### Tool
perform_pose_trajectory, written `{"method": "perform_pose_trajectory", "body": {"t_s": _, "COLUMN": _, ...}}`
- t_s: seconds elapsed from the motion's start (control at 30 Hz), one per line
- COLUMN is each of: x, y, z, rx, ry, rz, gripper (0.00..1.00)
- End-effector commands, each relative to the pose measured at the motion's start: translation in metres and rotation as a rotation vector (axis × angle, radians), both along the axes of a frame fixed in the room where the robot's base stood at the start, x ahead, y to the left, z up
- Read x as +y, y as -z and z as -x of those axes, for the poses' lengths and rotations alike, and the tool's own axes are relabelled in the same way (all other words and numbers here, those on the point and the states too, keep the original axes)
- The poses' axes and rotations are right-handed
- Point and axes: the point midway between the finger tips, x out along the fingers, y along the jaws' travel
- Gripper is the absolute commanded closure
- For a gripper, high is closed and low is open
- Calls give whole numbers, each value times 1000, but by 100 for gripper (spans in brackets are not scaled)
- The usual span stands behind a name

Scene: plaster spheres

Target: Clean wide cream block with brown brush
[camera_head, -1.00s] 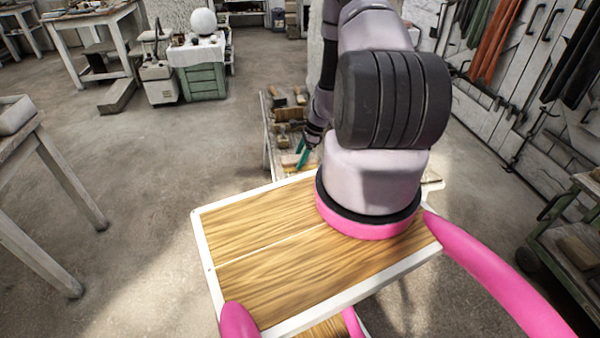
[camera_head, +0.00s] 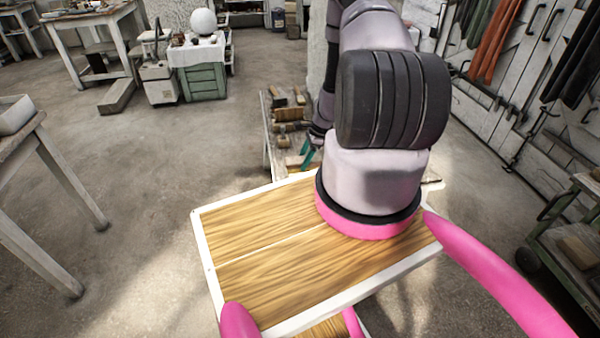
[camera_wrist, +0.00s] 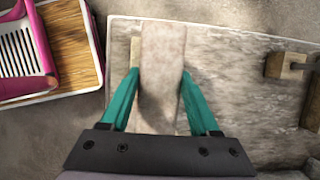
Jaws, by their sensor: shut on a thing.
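My gripper (camera_wrist: 160,85) has teal fingers, shut on a long, pale pinkish-brown mottled piece (camera_wrist: 162,62) in the wrist view. Its underside is hidden, so I cannot tell from its top whether it is the brown brush. A narrow cream edge (camera_wrist: 135,52) shows along its left side, seemingly of a thing beneath it; I cannot tell if the two touch. In the head view the teal fingers (camera_head: 308,152) are low over the near end of a low worktable (camera_head: 268,150), next to a pale block (camera_head: 294,162). My arm hides much of this.
Several brown wooden pieces (camera_head: 287,115) lie farther back on the worktable; one with a dark part (camera_wrist: 285,65) is right of my gripper in the wrist view. A wood-topped tray with a white rim (camera_head: 203,245) is in front. Open floor (camera_head: 150,160) lies left.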

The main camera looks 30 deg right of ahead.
Motion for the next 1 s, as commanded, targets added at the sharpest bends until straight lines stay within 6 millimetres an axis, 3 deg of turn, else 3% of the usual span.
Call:
{"method": "perform_pose_trajectory", "body": {"t_s": 0.37, "x": -6, "y": 1, "z": 2, "rx": 0, "ry": 0, "rz": 0, "gripper": 82}}
{"method": "perform_pose_trajectory", "body": {"t_s": 1.0, "x": 23, "y": 0, "z": -7, "rx": 0, "ry": 0, "rz": 0, "gripper": 82}}
